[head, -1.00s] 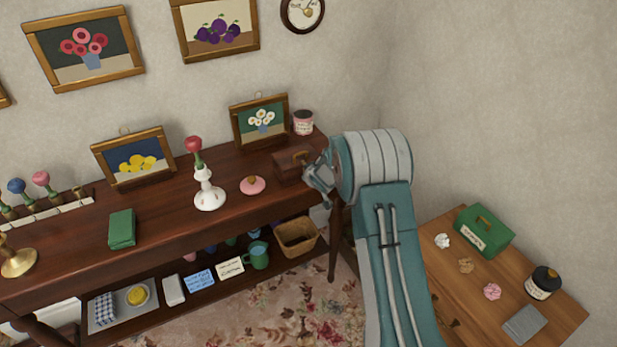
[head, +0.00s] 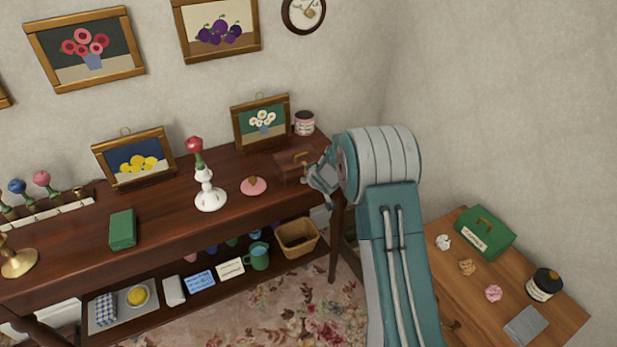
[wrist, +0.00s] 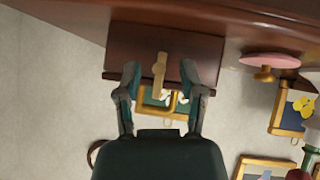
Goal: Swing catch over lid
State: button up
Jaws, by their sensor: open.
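A small brown wooden box (head: 290,168) with a brass handle stands at the right end of the dark sideboard, beside my gripper (head: 322,178). The wrist view, which is upside down, shows the box (wrist: 118,75) close up. Whether either finger touches the box cannot be told. My arm hides some of the box's right side in the head view.
A basket (head: 297,237) is on the lower shelf. A wooden table (head: 470,305) with a green box (head: 484,232) is at right.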

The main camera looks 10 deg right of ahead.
jog(key=v, duration=1)
jog(key=shift+s+r, duration=0.1)
